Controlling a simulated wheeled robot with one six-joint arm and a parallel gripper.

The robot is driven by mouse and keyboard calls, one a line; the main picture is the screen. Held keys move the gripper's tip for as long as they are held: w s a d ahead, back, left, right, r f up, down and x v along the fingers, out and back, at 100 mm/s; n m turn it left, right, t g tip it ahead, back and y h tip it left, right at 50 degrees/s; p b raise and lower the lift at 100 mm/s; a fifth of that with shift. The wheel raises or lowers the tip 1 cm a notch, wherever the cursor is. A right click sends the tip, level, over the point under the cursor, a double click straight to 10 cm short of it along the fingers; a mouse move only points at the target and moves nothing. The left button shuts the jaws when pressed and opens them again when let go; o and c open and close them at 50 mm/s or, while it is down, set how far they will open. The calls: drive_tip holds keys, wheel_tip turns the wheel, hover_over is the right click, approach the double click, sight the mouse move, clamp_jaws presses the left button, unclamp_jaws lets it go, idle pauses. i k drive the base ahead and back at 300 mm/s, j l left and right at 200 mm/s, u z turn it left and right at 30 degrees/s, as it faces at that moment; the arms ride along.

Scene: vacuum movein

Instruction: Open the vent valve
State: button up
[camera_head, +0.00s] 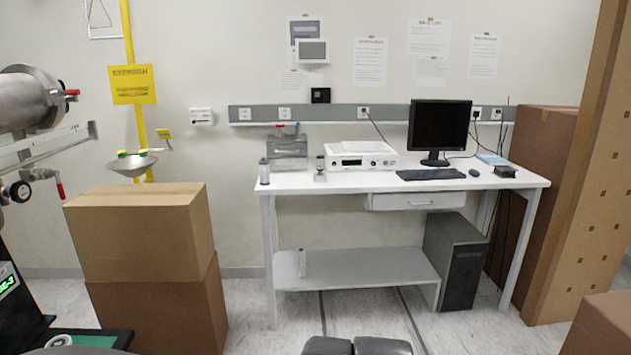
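Several red-handled parts could be the vent valve; I cannot tell which one is. One red handle (72,92) is on the end of the steel cylinder (22,100) at the left edge. A second red handle (60,190) hangs down by a round dial gauge (20,191) below that cylinder. A small red part (281,127) sits on the grey metal box (287,148) on the table. I cannot tell whether any valve is open or shut. My gripper is not in view. A dark grey part of my own body shows at the bottom middle.
Two stacked cardboard boxes (140,235) stand between the left-hand equipment and the white table (400,183). The table holds a monitor (440,127) and a white instrument (358,156). A computer tower (455,262) stands below. Tall cardboard fills the right side. Floor before the table is clear.

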sight(57, 174)
drive_tip(key=k+j, duration=0.1)
drive_tip(key=j, duration=0.35)
drive_tip(key=k+l+z, duration=0.15)
drive_tip(key=i+u, duration=0.1)
drive_tip(key=u, duration=1.45)
